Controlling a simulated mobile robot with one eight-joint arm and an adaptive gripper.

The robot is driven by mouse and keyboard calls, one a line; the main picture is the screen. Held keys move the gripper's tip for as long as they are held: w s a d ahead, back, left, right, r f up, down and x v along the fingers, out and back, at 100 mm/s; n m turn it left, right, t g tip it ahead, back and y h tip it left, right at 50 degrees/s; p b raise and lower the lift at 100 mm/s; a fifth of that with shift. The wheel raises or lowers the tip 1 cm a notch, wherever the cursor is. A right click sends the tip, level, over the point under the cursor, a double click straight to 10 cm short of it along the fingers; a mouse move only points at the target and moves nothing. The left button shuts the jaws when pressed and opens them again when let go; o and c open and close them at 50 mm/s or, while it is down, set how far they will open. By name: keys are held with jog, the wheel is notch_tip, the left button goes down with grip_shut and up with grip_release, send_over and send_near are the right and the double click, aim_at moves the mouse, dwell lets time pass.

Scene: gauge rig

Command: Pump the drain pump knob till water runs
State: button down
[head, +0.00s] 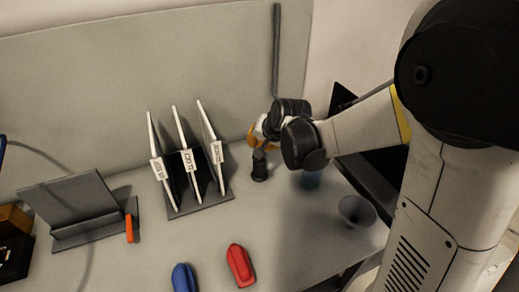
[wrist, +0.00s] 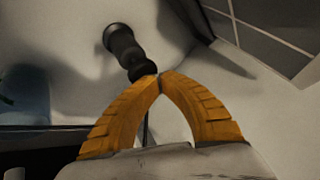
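The black knob (head: 260,165) stands upright on the grey bench, right of the rack, in the head view. It is taken to be the drain pump knob; no label shows. My gripper (head: 254,140) is just above it, its orange fingers partly hidden by my wrist. In the wrist view the two orange fingertips (wrist: 159,76) meet, with no object visible between them. The ridged black knob (wrist: 126,48) runs up to the fingertips; its near end is at or just behind them. I cannot tell whether they touch. No running water shows.
A rack (head: 200,198) with several labelled white plates stands left of the knob. Red (head: 240,265) and blue (head: 184,278) objects lie in front. A dark pole (head: 277,50) rises behind.

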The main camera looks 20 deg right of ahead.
jog(key=shift+f+b, duration=0.55)
jog(key=shift+f, duration=0.15)
dwell(0.4)
jog(key=shift+r, duration=0.1)
jog(key=shift+r+p, duration=1.4)
jog(key=shift+r, duration=0.25)
notch_tip(320, 180, up, 5)
jog(key=p, duration=0.4)
dwell(2.0)
jog(key=r+n+p, duration=0.1)
jog(key=n+p, duration=0.1)
jog(key=n, duration=0.4)
jog(key=r+n+p, duration=0.1)
jog(key=n+p, duration=0.1)
jog(key=n, duration=0.4)
jog(key=r+n+p, duration=0.1)
jog(key=n+p, duration=0.2)
jog(key=n, duration=0.3)
jog(key=shift+d+r+n+y, duration=0.25)
jog(key=shift+r+n+y, duration=0.05)
jog(key=shift+r+n, duration=0.1)
